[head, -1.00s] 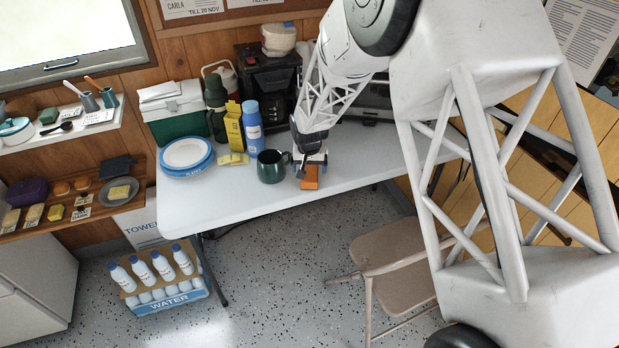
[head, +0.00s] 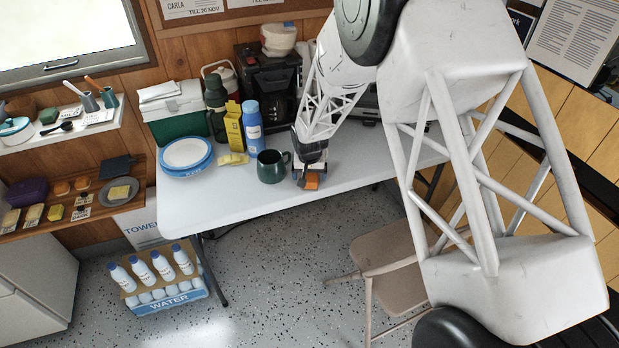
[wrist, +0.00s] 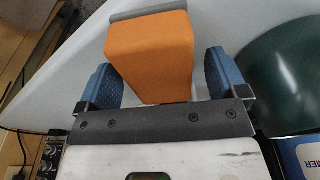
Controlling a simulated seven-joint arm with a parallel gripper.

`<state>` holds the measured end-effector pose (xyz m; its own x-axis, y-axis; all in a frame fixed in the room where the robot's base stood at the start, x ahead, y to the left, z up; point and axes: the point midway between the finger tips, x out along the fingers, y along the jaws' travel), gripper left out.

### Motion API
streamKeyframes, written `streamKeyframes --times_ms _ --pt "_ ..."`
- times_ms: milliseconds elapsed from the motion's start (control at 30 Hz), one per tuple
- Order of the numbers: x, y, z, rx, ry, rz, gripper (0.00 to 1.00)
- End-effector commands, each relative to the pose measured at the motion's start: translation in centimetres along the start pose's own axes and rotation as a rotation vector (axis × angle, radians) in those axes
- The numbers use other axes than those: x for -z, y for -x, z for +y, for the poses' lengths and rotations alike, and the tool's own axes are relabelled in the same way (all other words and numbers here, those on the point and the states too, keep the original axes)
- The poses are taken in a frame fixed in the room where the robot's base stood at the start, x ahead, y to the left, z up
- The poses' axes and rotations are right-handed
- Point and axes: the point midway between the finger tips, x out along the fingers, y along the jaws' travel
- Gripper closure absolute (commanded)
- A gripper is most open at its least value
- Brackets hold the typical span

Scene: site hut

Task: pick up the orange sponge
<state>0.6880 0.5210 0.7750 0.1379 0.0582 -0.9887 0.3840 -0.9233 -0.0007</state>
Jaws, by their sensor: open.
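The orange sponge (head: 312,182) lies near the front edge of the white table, right of the dark green mug. In the wrist view the sponge (wrist: 152,50) shows a grey layer along its far edge. My gripper (head: 309,173) is low at the sponge and hides part of it in the head view. In the wrist view my gripper (wrist: 160,78) is open, with one blue finger pad on each side of the sponge. Gaps show beside the sponge, wider on the right. I cannot tell how deep it sits between the fingers.
The dark green mug (head: 271,167) stands close to the left of my gripper. A blue bottle (head: 253,121), a yellow box (head: 234,126) and stacked plates (head: 187,156) stand further left. The front of the table (head: 240,200) is clear. A folding chair (head: 385,262) stands in front.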

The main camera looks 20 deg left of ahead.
Motion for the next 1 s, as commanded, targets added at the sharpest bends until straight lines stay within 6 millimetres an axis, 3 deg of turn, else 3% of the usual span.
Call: streamKeyframes --times_ms 33,400,767,1000 --pt "0.0 0.0 0.0 0.0 0.0 0.0 0.12" --pt "0.0 0.0 0.0 0.0 0.0 0.0 0.65" --pt "0.1 0.4 0.0 0.0 0.0 0.001 0.65" --pt "0.4 2.3 0.0 0.0 0.0 0.001 0.65"
